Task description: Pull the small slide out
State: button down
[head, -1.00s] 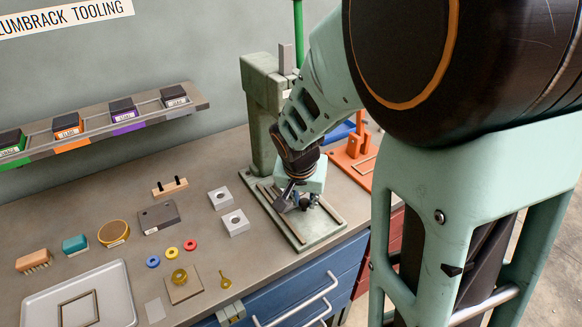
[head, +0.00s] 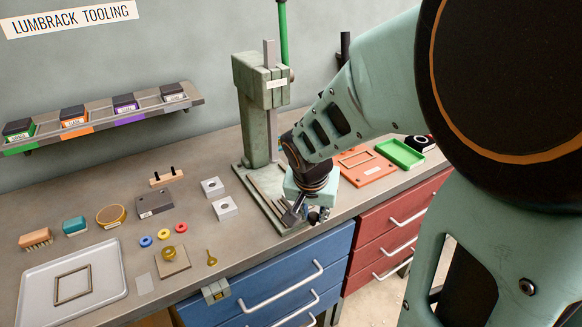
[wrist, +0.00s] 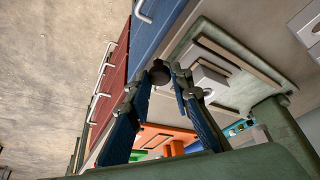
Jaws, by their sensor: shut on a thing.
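The green fly press (head: 262,85) stands at the back of the bench, with its flat base (head: 250,185) reaching forward under my gripper. In the head view my gripper (head: 314,214) is low at the front right part of this base, by the bench edge. In the wrist view my gripper (wrist: 160,76) is shut on a dark round knob (wrist: 159,73). A light grey block, apparently the small slide (wrist: 207,80), lies behind the right finger between rails (wrist: 238,60) on the base. The finger hides part of it, and whether it joins the knob is unclear.
Two grey blocks with holes (head: 225,208) lie left of the base. An orange fixture (head: 362,165) and a green tray (head: 400,153) are to the right. Blue drawers (head: 285,290) and red drawers (head: 395,225) with handles are below. The floor in front is clear.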

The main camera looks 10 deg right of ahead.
jog(key=shift+s+d+f, duration=0.1)
jog(key=shift+s+f, duration=0.05)
jog(key=shift+s, duration=0.1)
jog(key=c, duration=1.7)
grip_release()
jog(key=shift+c, duration=0.2)
jog(key=shift+r, duration=0.35)
jog(key=v, duration=0.7)
jog(key=shift+r, duration=0.3)
jog(key=shift+s, duration=0.1)
